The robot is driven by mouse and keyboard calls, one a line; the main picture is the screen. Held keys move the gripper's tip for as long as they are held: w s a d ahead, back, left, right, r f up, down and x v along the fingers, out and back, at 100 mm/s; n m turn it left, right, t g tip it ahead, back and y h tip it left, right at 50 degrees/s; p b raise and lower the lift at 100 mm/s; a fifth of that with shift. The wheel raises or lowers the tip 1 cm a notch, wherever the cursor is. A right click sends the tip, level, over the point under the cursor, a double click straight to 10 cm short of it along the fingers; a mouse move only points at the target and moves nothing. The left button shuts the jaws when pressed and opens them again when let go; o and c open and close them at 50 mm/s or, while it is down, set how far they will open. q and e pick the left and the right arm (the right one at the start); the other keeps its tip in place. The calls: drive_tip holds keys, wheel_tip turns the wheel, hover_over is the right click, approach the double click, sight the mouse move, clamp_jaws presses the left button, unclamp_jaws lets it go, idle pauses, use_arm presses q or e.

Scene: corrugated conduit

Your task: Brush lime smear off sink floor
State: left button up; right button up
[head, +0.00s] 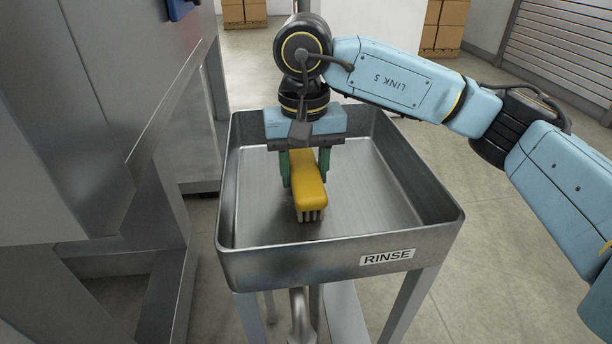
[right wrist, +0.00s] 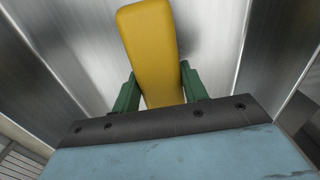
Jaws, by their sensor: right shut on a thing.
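The steel sink (head: 385,195) has a RINSE label on its front wall. My right gripper (head: 304,178) is inside the basin, pointing down, with its green fingers shut on a yellow brush (head: 309,185). The brush's pale bristles (head: 310,214) point down at the sink floor (head: 350,190); I cannot tell if they touch it. In the right wrist view the brush (right wrist: 152,50) lies between the green fingers (right wrist: 158,90). A dim grey patch (right wrist: 190,48) shows beside the brush there; I cannot tell whether it is smear or shadow. No clear lime smear shows. My left gripper is not in view.
The sink walls rise around the brush and gripper on all sides. A grey metal cabinet (head: 110,110) stands close on the left. Stacked cartons (head: 444,25) and a roller shutter (head: 565,45) are far behind. The basin's right part is clear.

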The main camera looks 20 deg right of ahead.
sight(298, 192)
drive_tip(key=shift+w+d+f, duration=0.1)
drive_tip(key=shift+w+d, duration=0.1)
drive_tip(key=shift+w, duration=0.35)
drive_tip(key=shift+w+d, duration=0.2)
drive_tip(key=shift+w, duration=0.3)
drive_tip(key=shift+w+a+p, duration=0.25)
drive_tip(key=shift+a+p, duration=0.05)
drive_tip(key=shift+a, duration=0.5)
drive_tip(key=shift+s+a, duration=0.1)
drive_tip(key=shift+s+a+f+b, duration=0.1)
drive_tip(key=shift+s+a+b, duration=0.15)
drive_tip(key=shift+s, duration=0.95)
drive_tip(key=shift+s+a+f+b, duration=0.15)
drive_tip(key=shift+s+a, duration=0.2)
drive_tip(key=shift+s, duration=0.85)
drive_tip(key=shift+s+a+r+b, duration=0.1)
drive_tip(key=shift+s+a+b, duration=0.15)
drive_tip(key=shift+s, duration=0.95)
drive_tip(key=shift+r+p, duration=1.95)
drive_tip(key=shift+r, duration=1.1)
